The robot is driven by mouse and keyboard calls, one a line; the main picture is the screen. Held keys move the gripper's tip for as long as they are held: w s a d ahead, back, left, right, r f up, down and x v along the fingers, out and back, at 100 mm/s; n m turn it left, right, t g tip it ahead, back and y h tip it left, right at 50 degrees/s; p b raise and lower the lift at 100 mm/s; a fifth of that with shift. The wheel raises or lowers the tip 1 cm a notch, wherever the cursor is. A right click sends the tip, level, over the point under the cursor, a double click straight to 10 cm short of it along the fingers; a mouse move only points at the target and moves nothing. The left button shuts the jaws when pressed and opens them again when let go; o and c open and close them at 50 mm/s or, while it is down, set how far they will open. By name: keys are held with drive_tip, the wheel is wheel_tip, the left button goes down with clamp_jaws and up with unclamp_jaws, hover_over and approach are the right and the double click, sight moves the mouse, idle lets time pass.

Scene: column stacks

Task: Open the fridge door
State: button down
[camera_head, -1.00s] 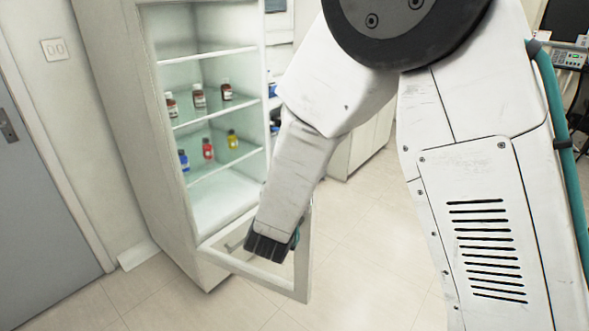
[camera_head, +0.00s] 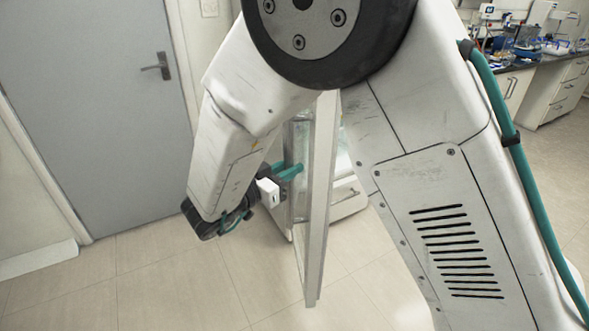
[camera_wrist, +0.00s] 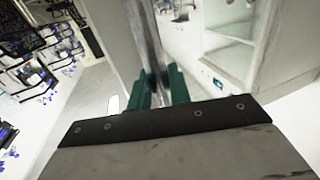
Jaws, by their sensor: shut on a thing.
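The fridge door (camera_head: 316,225) stands open and shows nearly edge-on in the head view. My gripper (camera_head: 291,172) is at the door's left side there, with teal fingers, partly hidden by my arm. In the wrist view my gripper (camera_wrist: 160,88) has its two teal fingers on either side of the metallic door handle (camera_wrist: 156,62) and is shut on it. The fridge (camera_head: 347,198) is mostly hidden behind the door and my arm in the head view. Its open, lit interior (camera_wrist: 228,50) shows at the upper right of the wrist view.
A grey room door (camera_head: 100,110) with a lever handle stands at the left. A lab bench (camera_head: 555,90) with equipment is at the far right. Tiled floor (camera_head: 170,285) is clear in front of the room door.

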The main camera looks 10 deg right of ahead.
drive_tip(key=shift+w+a+r, duration=0.15)
drive_tip(key=shift+w+a, duration=0.15)
drive_tip(key=shift+a, duration=0.15)
drive_tip(key=c, duration=1.3)
unclamp_jaws()
drive_tip(key=shift+w, duration=0.1)
drive_tip(key=shift+c, duration=0.2)
drive_tip(key=v, duration=0.7)
drive_tip(key=shift+s+a, duration=0.25)
drive_tip(key=shift+s, duration=0.1)
